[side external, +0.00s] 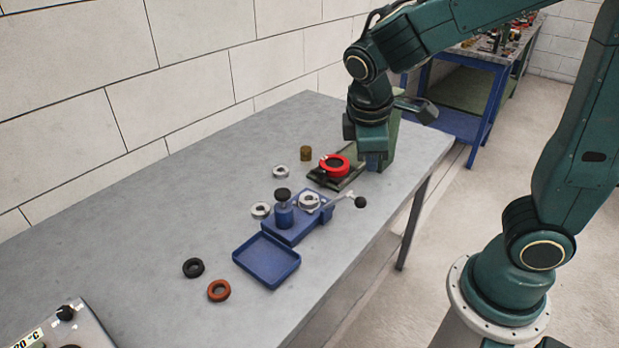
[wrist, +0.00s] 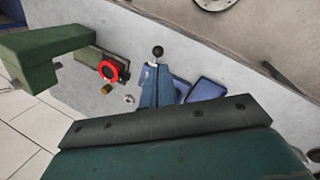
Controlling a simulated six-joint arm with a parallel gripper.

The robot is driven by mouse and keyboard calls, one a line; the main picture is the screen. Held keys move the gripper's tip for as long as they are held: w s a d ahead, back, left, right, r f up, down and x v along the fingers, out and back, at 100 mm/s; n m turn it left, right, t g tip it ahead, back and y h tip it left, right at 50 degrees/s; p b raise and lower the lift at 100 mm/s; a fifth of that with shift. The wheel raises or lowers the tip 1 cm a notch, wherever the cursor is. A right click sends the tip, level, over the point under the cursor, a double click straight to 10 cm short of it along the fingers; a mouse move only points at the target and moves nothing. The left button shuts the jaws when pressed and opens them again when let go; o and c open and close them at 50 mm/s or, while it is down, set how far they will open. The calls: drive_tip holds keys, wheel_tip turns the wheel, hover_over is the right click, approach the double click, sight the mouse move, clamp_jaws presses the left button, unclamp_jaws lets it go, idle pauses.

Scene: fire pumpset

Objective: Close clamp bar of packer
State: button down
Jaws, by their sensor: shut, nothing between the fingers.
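A blue fixture (side external: 285,228) stands on the grey workbench, with a black-knobbed post (side external: 283,205) and a pale metal ring (side external: 309,202) on it. A metal lever (side external: 343,198) ending in a black ball (side external: 360,202) sticks out at its right. In the wrist view the lever's black ball (wrist: 157,50) shows above the blue body (wrist: 155,88). I cannot tell which part is the clamp bar.
A blue tray (side external: 267,261) adjoins the fixture's front. Black (side external: 193,268) and orange (side external: 219,290) rings, pale rings (side external: 261,211) and a brass cylinder (side external: 306,153) lie around it. The bench's left side is mostly clear; a wall (side external: 210,80) runs behind.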

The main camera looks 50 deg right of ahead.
drive_tip(key=s+r+m+t+y, duration=0.3)
drive_tip(key=s+r+m+t, duration=0.2)
drive_tip(key=s, duration=0.5)
drive_tip(key=shift+a+r+m+y, duration=0.2)
drive_tip(key=shift+r+m+y, duration=0.1)
drive_tip(key=shift+r+m, duration=0.7)
drive_tip(key=shift+s+r, duration=0.1)
drive_tip(key=shift+r, duration=0.05)
drive_tip(key=shift+n, duration=0.3)
